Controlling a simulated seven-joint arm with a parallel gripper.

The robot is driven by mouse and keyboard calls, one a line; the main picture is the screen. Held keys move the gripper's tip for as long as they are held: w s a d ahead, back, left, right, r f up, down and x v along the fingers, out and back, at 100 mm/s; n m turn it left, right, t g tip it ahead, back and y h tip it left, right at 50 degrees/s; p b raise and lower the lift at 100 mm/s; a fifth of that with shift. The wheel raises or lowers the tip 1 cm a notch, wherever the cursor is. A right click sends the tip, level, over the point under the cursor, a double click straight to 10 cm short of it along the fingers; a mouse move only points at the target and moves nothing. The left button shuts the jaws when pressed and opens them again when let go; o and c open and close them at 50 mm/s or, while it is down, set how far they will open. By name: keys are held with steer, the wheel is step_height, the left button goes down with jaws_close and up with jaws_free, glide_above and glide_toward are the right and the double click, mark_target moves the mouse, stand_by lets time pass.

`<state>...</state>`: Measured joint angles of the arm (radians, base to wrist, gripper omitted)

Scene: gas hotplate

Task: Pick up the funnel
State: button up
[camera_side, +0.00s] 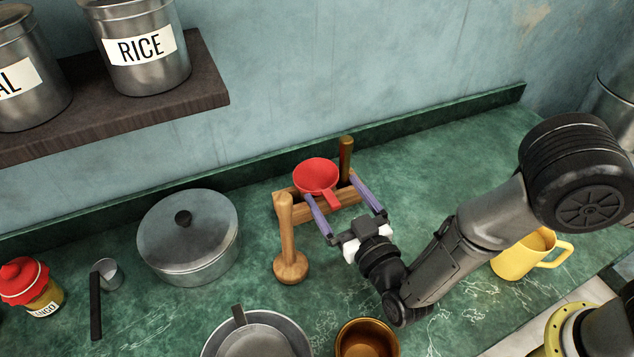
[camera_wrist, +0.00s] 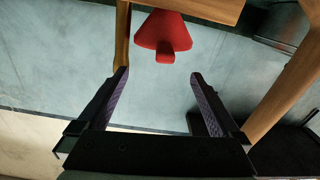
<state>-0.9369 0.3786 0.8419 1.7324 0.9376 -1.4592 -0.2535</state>
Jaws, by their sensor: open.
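Nothing is held. The funnel's lower part is hidden in the side view.
A lidded pot (camera_side: 188,240) is at left, a metal pan (camera_side: 295,335) and brown bowl (camera_side: 367,345) in front, a yellow mug (camera_side: 520,258) at right.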

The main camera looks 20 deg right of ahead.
mark_target(326, 190)
step_height(326, 190, down, 4)
steer(key=shift+r, duration=0.25)
steer(key=shift+w+r, duration=0.2)
steer(key=shift+w, duration=1.35)
jaws_close()
steer(key=shift+r, duration=0.1)
